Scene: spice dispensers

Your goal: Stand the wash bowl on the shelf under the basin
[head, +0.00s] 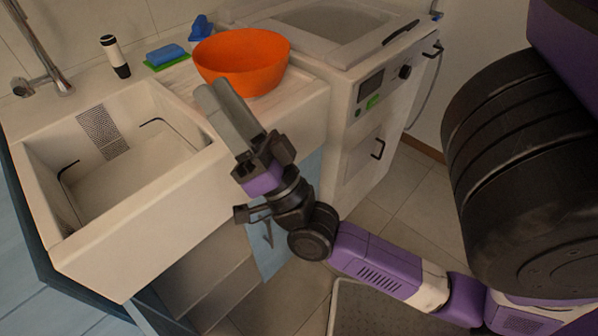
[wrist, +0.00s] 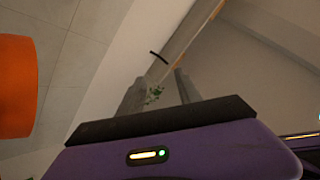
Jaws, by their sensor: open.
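The orange wash bowl (head: 245,62) stands upright on the ledge to the right of the white basin (head: 190,195). It also shows in part at the left edge of the wrist view (wrist: 15,85). My gripper (head: 212,92) is open and empty, in front of the bowl's left side in the head view. Its fingers overlap the basin's right rim in the picture; I cannot tell whether they touch anything. In the wrist view the two fingers (wrist: 158,85) stand apart with nothing between them. The shelf (head: 205,272) under the basin shows only in part, beige, below the basin front.
A faucet (head: 45,65), a black and white bottle (head: 115,56), a green and blue sponge (head: 167,56) and a dark blue item (head: 201,28) stand behind. A blue towel (head: 305,185) hangs below the ledge. A white appliance (head: 365,115) stands right. Tiled floor (head: 400,205) is open in front.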

